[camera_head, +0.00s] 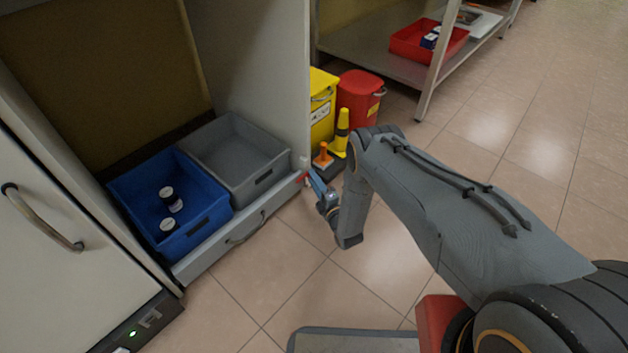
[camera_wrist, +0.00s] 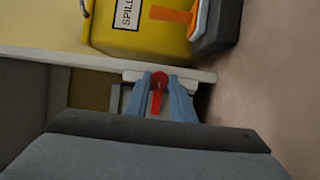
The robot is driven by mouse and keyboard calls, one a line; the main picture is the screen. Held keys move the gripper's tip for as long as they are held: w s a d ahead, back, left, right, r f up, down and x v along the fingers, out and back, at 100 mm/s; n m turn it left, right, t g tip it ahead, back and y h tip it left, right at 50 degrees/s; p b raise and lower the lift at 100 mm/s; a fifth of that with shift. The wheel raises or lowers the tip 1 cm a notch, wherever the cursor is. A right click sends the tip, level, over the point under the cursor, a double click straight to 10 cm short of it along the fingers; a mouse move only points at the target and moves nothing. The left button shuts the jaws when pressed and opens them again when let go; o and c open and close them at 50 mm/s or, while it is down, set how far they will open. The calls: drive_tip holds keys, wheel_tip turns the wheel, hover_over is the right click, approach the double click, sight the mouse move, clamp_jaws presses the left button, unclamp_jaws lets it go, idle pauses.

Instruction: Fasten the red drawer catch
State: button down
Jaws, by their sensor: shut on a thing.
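The red drawer catch (camera_head: 301,177) sits at the right end of the grey drawer front (camera_head: 215,250), low in the cabinet. In the wrist view the red catch (camera_wrist: 157,98) shows as a round knob with a short lever between two blue fingers. My gripper (camera_head: 310,179) reaches it from the right; in the wrist view my gripper (camera_wrist: 159,80) is shut on the catch. The fingers partly hide the catch in the head view. The drawer holds a blue bin (camera_head: 214,218) with two dark bottles and an empty grey bin (camera_head: 195,150).
A yellow spill bin (camera_head: 322,120), a red bucket (camera_head: 362,95) and a yellow-and-black post (camera_head: 342,130) stand just behind my gripper. A metal shelf (camera_head: 375,60) with a red tray (camera_head: 405,42) is at the back. The tiled floor at right is open.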

idle(0.4)
drive_tip(key=c, duration=1.5)
unclamp_jaws()
drive_tip(key=shift+p+v, duration=1.4)
drive_tip(key=shift+v, duration=2.5)
